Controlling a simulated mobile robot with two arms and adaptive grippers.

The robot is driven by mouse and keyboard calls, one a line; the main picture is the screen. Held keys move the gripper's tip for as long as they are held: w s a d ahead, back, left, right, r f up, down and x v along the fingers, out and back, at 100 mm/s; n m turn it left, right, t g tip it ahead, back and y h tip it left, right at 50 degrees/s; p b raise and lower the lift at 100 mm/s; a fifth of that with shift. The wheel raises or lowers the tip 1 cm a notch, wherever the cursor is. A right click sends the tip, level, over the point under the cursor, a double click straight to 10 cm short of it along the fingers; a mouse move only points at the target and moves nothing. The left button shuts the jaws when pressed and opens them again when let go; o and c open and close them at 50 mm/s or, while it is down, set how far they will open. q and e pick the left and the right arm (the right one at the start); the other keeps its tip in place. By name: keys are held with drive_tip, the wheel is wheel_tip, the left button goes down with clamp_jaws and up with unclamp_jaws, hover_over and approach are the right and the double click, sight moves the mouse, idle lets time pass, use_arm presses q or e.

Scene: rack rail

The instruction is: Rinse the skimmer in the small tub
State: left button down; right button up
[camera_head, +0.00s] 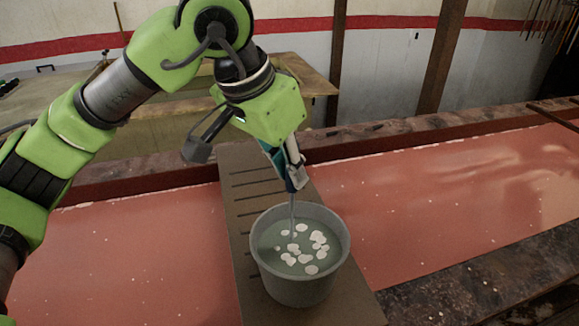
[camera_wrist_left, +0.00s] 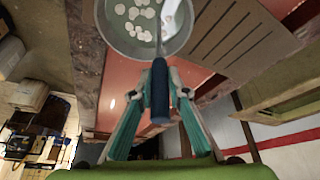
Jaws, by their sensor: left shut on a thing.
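The small tub (camera_head: 296,291) is grey and round and holds greenish liquid with several pale patches at its surface. My left gripper (camera_head: 293,181) is above the tub, shut on the dark blue handle of the skimmer (camera_head: 292,213). The skimmer's thin metal shaft points down into the tub near its back side. Its head is not clearly seen in the head view. In the left wrist view the handle (camera_wrist_left: 160,98) lies between the fingers and the shaft runs over the tub rim into the tub. My right gripper is out of view.
The tub stands on a brown slotted board (camera_head: 247,215) laid across a long trough of red liquid (camera_head: 130,255). Dark stained ledges (camera_head: 460,300) edge the trough. A wooden table (camera_head: 305,75) and posts (camera_head: 440,60) stand behind it.

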use_arm(q)
drive_tip(key=shift+r+p, duration=0.3)
drive_tip(key=shift+r, duration=0.35)
drive_tip(key=shift+f+b, duration=0.85)
drive_tip(key=shift+f, duration=0.15)
drive_tip(key=shift+r+p, duration=0.65)
drive_tip(key=shift+r, duration=0.3)
drive_tip(key=shift+f+b, duration=0.55)
drive_tip(key=shift+f, duration=0.05)
drive_tip(key=shift+r, duration=0.1)
drive_tip(key=shift+r+p, duration=3.2)
drive_tip(key=shift+r, duration=1.05)
drive_tip(key=shift+f, duration=0.1)
